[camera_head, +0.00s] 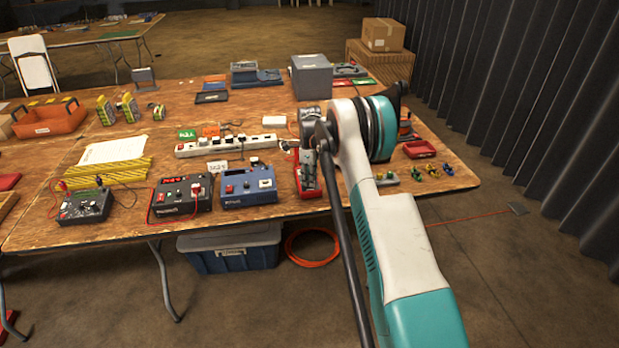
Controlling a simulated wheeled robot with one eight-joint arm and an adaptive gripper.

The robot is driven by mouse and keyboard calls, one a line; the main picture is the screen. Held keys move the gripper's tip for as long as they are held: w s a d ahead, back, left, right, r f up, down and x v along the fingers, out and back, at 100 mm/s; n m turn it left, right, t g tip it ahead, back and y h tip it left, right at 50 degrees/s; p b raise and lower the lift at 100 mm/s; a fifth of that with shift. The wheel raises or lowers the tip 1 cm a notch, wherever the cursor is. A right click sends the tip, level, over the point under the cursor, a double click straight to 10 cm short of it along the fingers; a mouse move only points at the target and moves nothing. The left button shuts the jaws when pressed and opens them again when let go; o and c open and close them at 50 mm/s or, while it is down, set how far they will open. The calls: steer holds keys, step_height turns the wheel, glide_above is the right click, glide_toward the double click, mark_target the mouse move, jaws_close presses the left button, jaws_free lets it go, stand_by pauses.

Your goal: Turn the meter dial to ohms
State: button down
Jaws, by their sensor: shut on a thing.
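A red-cased device (298,186), which looks like the meter, lies near the table's front edge, right of the blue box. Its face and dial are mostly hidden by my gripper and arm. My gripper (309,167) points down over it and is shut at its face. The fingertips and the dial between them are too small and covered to make out, so the dial's setting cannot be read.
On the wooden table (60,236), a blue box (248,199), a black box with a red display (170,208) and a small black box with leads (84,207) stand left. A white power strip (228,146) lies behind. A red tray (420,149) is right.

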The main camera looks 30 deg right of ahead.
steer(key=shift+m, duration=0.6)
steer(key=c, duration=1.4)
jaws_free()
step_height(320, 180, up, 12)
